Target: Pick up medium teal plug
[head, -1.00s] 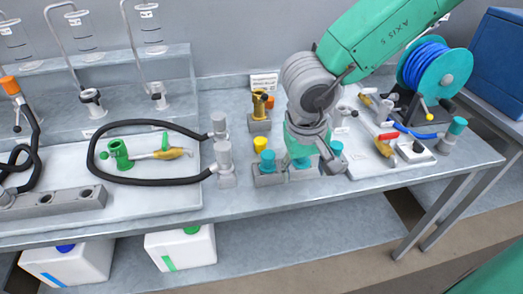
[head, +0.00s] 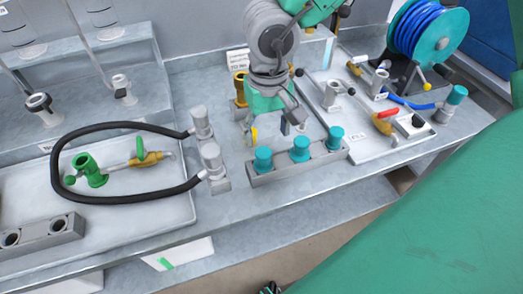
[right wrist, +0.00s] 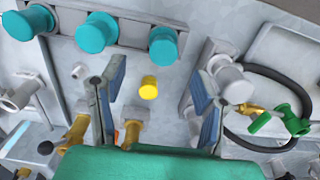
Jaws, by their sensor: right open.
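Three teal plugs stand in a grey rack (head: 318,165) near the table's front edge: a left one (head: 263,160), a middle one (head: 300,149) and a right one (head: 335,138). They look close in size, so I cannot tell surely which is medium. In the right wrist view the plugs (right wrist: 97,32) line the top, outside the jaws. My right gripper (head: 270,126) points down behind the rack, open and empty. My left gripper is not in view.
A black hose (head: 105,129) loops from grey fittings (head: 210,156) on the left around a green fitting (head: 90,170). A board with valves and a red handle (head: 387,114) lies on the right, beside a blue hose reel (head: 425,38).

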